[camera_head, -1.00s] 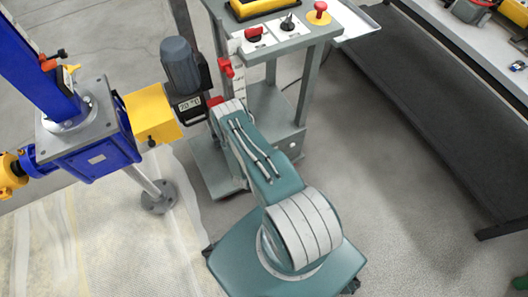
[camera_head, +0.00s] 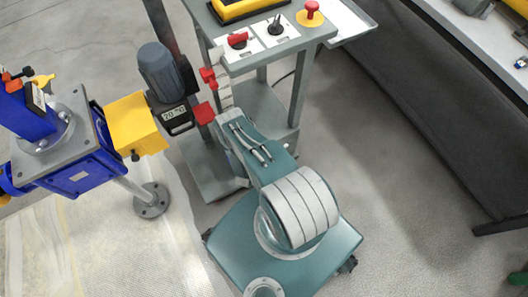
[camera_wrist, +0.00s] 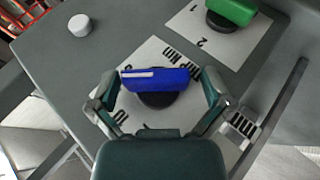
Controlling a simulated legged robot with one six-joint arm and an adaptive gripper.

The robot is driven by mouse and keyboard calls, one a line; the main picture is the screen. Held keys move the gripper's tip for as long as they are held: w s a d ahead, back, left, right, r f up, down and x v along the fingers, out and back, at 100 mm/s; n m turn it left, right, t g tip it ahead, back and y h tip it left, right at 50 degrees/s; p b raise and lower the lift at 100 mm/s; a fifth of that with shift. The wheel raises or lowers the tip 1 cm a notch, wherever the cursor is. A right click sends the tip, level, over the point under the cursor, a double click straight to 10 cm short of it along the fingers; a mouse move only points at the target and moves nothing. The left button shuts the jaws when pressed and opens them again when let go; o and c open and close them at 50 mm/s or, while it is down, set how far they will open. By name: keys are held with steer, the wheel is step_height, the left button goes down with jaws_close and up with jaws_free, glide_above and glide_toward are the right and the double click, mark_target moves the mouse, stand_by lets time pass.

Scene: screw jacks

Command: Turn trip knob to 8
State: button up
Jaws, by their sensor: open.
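In the wrist view a blue bar-shaped knob (camera_wrist: 170,78) sits on a white plate (camera_wrist: 150,55) printed "TRIP Nm". A white line marks the left half of its bar. Numbers round it are partly hidden; a "10" shows at lower left. My gripper (camera_wrist: 158,84) is open, with one finger at each end of the knob and small gaps beside it. I cannot make out my gripper in the head view. There, a red knob (camera_head: 237,40) sits on a white plate; I cannot tell whether it is the same knob.
A green knob (camera_wrist: 230,10) on a plate marked 1 and 2 and a white round button (camera_wrist: 80,25) share the grey panel. In the head view, a blue and yellow jack (camera_head: 85,150) stands left, a grey motor (camera_head: 160,70) beside the cart, and a dark bench (camera_head: 400,120) right.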

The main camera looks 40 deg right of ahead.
steer(key=c, duration=0.7)
steer(key=shift+d, duration=0.2)
steer(key=shift+c, duration=1.1)
steer(key=shift+d, duration=0.1)
steer(key=shift+y, duration=0.3)
steer(key=shift+c, duration=0.2)
steer(key=o, duration=1)
steer(key=shift+c, duration=0.2)
steer(key=shift+a, duration=0.2)
steer(key=v, duration=0.7)
steer(key=shift+a+r, duration=0.15)
